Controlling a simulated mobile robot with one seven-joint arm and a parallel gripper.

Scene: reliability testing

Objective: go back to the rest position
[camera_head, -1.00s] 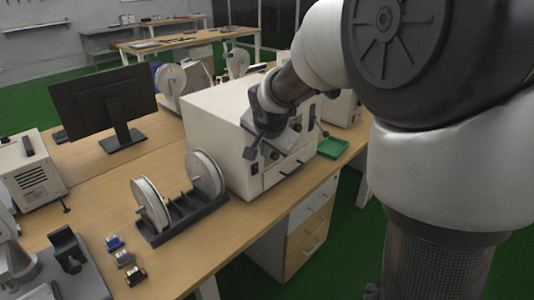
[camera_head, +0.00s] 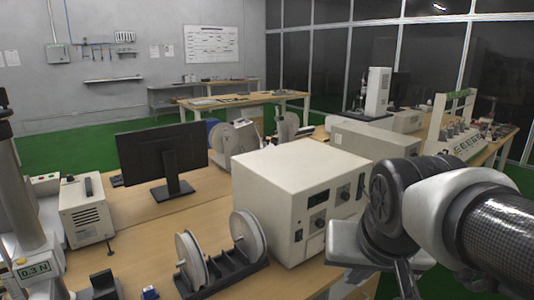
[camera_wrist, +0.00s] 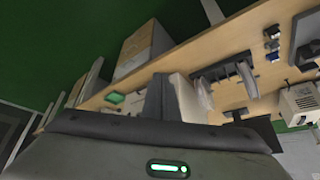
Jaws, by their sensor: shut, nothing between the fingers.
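My gripper (camera_wrist: 157,95) shows in the wrist view as dark fingers rising from the hand at the bottom of the picture. It is shut and holds nothing. In the head view my arm is folded at the lower right, in front of the white instrument box (camera_head: 285,190). The fingertips cannot be made out clearly there. The box has dark knobs and a small display on its front and stands on the wooden bench (camera_head: 215,195).
A spool rack (camera_head: 225,275) stands left of the box. A black monitor (camera_head: 160,155) and a beige device (camera_head: 85,210) stand further left. Green floor shows beside the bench.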

